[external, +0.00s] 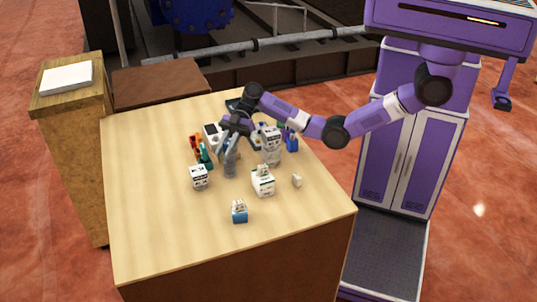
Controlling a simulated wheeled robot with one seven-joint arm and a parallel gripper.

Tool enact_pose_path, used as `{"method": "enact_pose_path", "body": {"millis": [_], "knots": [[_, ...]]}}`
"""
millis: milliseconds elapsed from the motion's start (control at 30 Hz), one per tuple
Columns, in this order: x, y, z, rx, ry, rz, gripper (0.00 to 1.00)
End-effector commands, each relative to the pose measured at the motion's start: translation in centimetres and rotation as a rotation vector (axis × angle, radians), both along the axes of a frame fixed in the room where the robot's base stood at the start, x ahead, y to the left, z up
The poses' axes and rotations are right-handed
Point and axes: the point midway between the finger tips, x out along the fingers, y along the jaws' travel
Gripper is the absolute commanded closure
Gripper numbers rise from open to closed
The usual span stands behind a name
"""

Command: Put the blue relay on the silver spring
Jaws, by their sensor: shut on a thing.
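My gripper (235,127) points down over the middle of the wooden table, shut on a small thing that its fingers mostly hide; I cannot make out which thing. A grey upright cylinder-like piece (230,166), possibly the silver spring, stands directly below the fingers. I cannot tell whether it touches what I hold. A small block with a blue base and pale top (239,212) stands apart near the table's front. A dark blue piece (292,143) stands at the right. I cannot tell whether either is the blue relay.
White boxy pieces with dark markings stand at left (199,177), front right (263,181) and behind right (271,146). A tiny white piece (297,181) lies at right. Orange (195,144) and teal (206,156) pieces stand left of my gripper. The table's (170,245) front left is clear.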

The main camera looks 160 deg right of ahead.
Motion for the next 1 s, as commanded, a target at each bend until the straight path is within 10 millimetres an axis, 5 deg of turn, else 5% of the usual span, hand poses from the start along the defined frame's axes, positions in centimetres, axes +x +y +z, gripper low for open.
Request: {"method": "enact_pose_path", "body": {"millis": [133, 567, 1000], "knots": [[0.0, 0.0, -0.1, 0.0, 0.0, 0.0, 0.57], [-0.3, 0.0, 0.2, 0.0, 0.0, -0.001, 0.57], [-7.9, -0.1, 3.3, -0.002, -0.001, -0.002, 0.57]]}}
